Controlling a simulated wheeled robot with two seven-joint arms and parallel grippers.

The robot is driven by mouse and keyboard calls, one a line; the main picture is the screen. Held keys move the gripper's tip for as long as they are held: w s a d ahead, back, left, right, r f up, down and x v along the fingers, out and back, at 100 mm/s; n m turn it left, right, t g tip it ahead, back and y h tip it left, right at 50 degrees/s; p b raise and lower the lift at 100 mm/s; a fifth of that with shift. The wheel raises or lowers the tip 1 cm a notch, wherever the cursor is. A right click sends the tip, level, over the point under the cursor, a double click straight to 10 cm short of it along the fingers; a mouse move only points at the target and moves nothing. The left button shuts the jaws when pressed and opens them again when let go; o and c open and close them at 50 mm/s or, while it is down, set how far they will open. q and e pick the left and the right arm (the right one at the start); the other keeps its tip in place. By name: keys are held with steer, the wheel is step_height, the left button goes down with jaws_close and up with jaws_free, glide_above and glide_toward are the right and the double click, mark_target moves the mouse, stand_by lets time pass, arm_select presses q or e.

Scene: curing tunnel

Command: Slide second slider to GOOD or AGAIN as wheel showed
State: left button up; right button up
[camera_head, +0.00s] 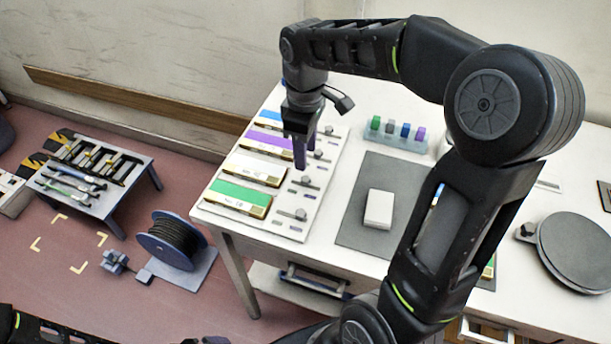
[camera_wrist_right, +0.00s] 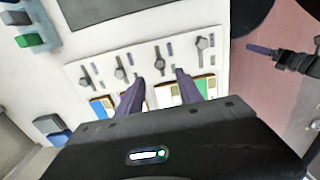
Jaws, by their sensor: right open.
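A white slider board (camera_head: 301,235) lies on the table's left side, with blue, purple, white and green strips in rows from far to near. Each row has a dark knob: blue row (camera_head: 328,129), purple row (camera_head: 320,156), white row (camera_head: 310,183), green row (camera_head: 300,214). Which end counts as first is not shown. My right gripper (camera_head: 300,163) is open and empty above the purple and white rows. In the wrist view its fingers (camera_wrist_right: 159,76) straddle the white-row knob (camera_wrist_right: 159,62), apparently without touching. My left gripper (camera_wrist_right: 265,50) appears partly, side-on. No GOOD or AGAIN marking is readable.
A grey mat (camera_head: 360,170) with a white box (camera_head: 379,209) lies right of the board. A block tray (camera_head: 378,141) is behind it. A round grey disc (camera_head: 583,252) is at the far right. A cable reel (camera_head: 172,240) and low rack (camera_head: 120,186) stand on the floor.

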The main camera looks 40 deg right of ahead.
mark_target(305, 178)
steer(key=shift+f+p, duration=0.3)
steer(key=shift+f, duration=3.6)
jaws_close()
